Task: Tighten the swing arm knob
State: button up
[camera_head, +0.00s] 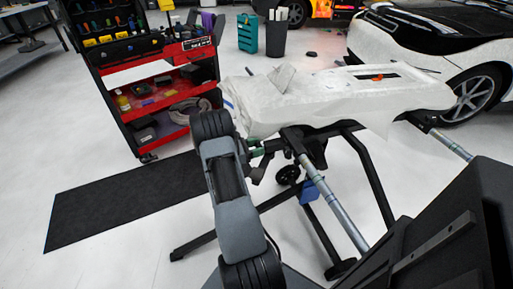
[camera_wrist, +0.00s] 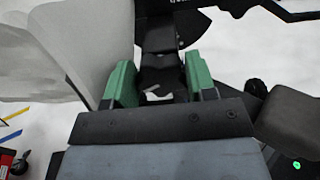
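My gripper (camera_wrist: 160,78) shows in the wrist view with its two green fingers well apart. A dark part of the stand (camera_wrist: 160,62) lies in line with the gap between them. I cannot tell whether the fingers touch it. In the head view my gripper (camera_head: 260,149) is mostly hidden behind my arm, close under the left end of the white-wrapped panel. The black stand (camera_head: 312,143) carries this panel (camera_head: 340,95). Small dark fittings (camera_head: 258,174) sit beside my gripper; I cannot make out for sure which one is the swing arm knob.
The white wrap (camera_wrist: 75,45) hangs close to the left finger in the wrist view. A red and black tool cart (camera_head: 150,85) stands at the left, with a black mat (camera_head: 120,200) before it. A wrapped car (camera_head: 430,50) stands behind.

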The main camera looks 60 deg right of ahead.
jog(key=c, duration=0.4)
jog(key=shift+m+b, duration=1.9)
jog(key=shift+m, duration=1.1)
jog(key=o, duration=0.9)
jog(key=shift+s, duration=0.1)
